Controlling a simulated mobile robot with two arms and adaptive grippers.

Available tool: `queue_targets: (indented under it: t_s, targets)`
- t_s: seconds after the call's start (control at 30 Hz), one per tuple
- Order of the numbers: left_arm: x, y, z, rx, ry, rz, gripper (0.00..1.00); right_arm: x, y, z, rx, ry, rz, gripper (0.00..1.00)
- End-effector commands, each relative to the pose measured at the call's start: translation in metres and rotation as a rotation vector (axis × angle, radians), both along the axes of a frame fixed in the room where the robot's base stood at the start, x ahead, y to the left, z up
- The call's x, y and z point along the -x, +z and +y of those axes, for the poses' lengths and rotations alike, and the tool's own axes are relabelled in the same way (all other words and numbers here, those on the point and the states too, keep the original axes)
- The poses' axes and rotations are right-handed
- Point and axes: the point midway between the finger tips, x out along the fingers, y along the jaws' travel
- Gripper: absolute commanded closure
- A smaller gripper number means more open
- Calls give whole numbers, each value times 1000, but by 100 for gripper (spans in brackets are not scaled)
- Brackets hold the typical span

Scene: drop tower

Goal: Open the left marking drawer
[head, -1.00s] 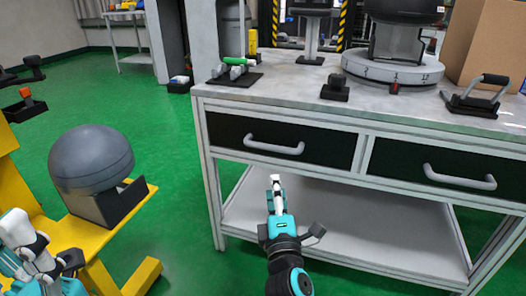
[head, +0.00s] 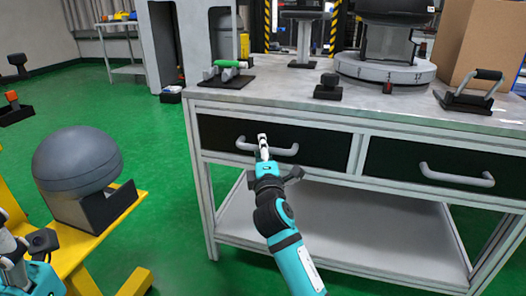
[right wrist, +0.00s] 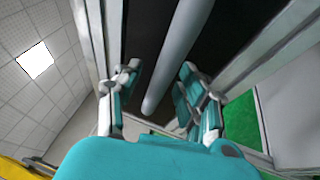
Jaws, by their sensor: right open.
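The left marking drawer (head: 320,147) has a dark front and sits shut in the workbench, with a grey bar handle (head: 284,151). My right gripper (head: 263,143) is at the middle of this handle and hides part of it. In the right wrist view my right gripper (right wrist: 158,75) is open, and the handle bar (right wrist: 177,50) runs between its two fingers with gaps at the sides. My left gripper (head: 12,243) is at the lower left edge, partly cut off, far from the drawer; its jaw state is unclear.
The right drawer (head: 400,160) is shut beside it. The bench top (head: 290,88) carries a green-handled tool (head: 228,65), a round grey base (head: 385,70) and a cardboard box (head: 480,45). A yellow stand (head: 115,215) with a grey dome (head: 78,158) is at left. Green floor lies between.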

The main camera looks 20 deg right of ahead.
Motion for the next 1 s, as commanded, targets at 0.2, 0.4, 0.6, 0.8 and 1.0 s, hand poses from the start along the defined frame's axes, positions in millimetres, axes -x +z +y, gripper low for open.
queue_targets:
  t_s: [0.2,0.4,0.6,0.8,1.0]
  targets:
    - [0,0,0,0,0,0,60,0,0,0,0,0,0,68]
    - [0,0,0,0,-1,0,60,0,0,0,0,0,0,94]
    - [0,0,0,0,-1,-1,60,0,0,0,0,0,0,100]
    - [0,0,0,0,-1,-1,60,0,0,0,-1,0,0,100]
    - [1,5,0,3,-2,-5,60,4,1,-3,-1,0,0,100]
